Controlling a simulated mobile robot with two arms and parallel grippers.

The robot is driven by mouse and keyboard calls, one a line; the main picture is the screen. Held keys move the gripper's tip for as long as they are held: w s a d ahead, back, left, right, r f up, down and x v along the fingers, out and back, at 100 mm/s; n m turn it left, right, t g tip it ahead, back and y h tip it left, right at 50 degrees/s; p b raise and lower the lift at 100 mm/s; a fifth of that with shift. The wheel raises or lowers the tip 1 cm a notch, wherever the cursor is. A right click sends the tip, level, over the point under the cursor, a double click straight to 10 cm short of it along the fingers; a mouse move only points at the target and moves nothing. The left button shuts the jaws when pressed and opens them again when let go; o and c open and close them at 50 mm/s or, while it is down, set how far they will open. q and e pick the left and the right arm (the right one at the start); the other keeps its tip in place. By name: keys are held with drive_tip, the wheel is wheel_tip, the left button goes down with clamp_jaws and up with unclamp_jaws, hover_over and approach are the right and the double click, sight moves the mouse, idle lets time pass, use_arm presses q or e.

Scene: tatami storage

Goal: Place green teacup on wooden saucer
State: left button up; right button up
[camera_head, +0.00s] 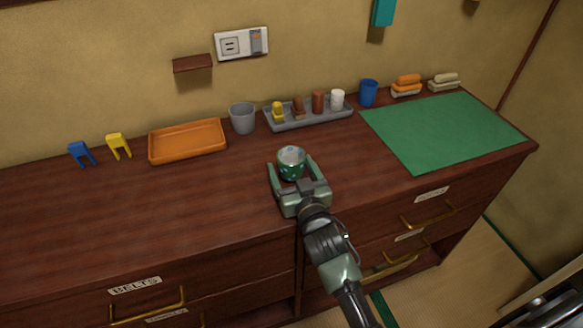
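The green teacup (291,168) with a pale rim stands upright on the dark wooden cabinet top, or very close to it, near the middle of the head view. My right gripper (291,165) reaches in from the front, with one finger on each side of the teacup. Its fingers look spread, with a narrow gap between each finger and the cup. I cannot make out a wooden saucer; whether one lies under the cup cannot be told. My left gripper is not in view.
Along the back stand an orange tray (187,152), a grey cup (242,118), a grey tray (310,121) with small items, and a blue cup (368,93). A green mat (440,130) lies at right. The cabinet top left of the gripper is clear.

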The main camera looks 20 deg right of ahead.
sight(288, 150)
drive_tip(key=shift+r, duration=0.15)
drive_tip(key=shift+s, duration=0.4)
drive_tip(key=s, duration=1)
drive_tip(key=shift+s+r+b, duration=0.2)
drive_tip(key=shift+s+b, duration=0.05)
drive_tip(key=shift+b, duration=0.15)
drive_tip(key=shift+o, duration=0.8)
drive_tip(key=shift+s+r, duration=0.15)
drive_tip(key=shift+r, duration=0.05)
drive_tip(key=shift+t, duration=0.3)
drive_tip(key=w+r+p, duration=0.1)
drive_tip(key=w, duration=0.1)
drive_tip(key=w+r+p, duration=0.1)
drive_tip(key=shift+w+a+r+p, duration=0.1)
drive_tip(key=shift+w+r+p, duration=0.25)
drive_tip(key=shift+w+p, duration=0.05)
drive_tip(key=w+p, duration=0.1)
drive_tip(key=w, duration=0.7)
drive_tip(key=shift+f, duration=0.2)
